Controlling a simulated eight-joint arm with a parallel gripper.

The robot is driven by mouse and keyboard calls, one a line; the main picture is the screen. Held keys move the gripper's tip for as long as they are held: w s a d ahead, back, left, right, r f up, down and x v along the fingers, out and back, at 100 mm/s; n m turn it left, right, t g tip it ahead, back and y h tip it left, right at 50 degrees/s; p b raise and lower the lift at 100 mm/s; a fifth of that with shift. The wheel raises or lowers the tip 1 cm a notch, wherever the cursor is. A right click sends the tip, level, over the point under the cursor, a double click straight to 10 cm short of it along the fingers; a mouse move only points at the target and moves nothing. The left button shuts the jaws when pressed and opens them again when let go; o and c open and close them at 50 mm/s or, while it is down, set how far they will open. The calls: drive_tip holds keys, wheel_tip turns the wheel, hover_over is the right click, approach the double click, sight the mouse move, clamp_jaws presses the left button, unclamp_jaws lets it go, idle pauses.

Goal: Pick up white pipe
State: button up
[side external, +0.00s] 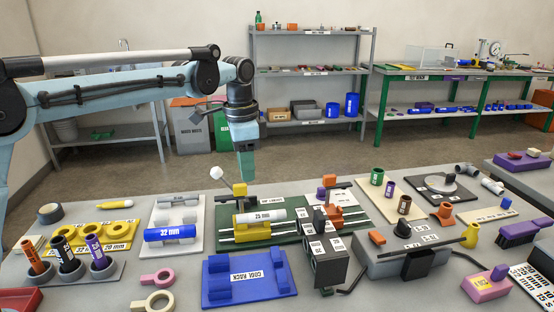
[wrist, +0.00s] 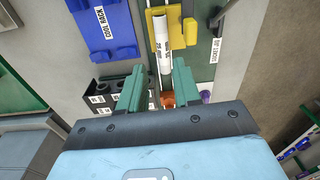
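The white pipe (side external: 262,216), labelled 25 mm, lies level on a yellow holder (side external: 252,232) on the green jig board (side external: 290,240). In the wrist view the white pipe (wrist: 162,42) runs up and down, just beyond my fingertips. My gripper (side external: 246,166) hangs above the jig, pointing down, clear of the pipe. In the wrist view my gripper's green fingers (wrist: 158,88) stand apart with nothing between them, and the pipe's lower end lines up with the gap.
A blue cool rack (side external: 250,278) lies in front of the jig. A white rack (side external: 182,222) with a blue 32 mm pipe (side external: 170,233) is at left. A black block (side external: 330,262) stands front right. A yellow-and-black upright (side external: 240,192) rises behind the pipe.

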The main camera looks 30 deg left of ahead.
sight(261, 217)
drive_tip(key=shift+m+g, duration=0.3)
drive_tip(key=shift+m, duration=0.1)
drive_tip(key=f, duration=0.4)
drive_tip(key=w+f, duration=0.1)
drive_tip(key=f, duration=0.8)
drive_tip(key=shift+w+d, duration=0.1)
drive_tip(key=shift+w, duration=0.1)
clamp_jaws()
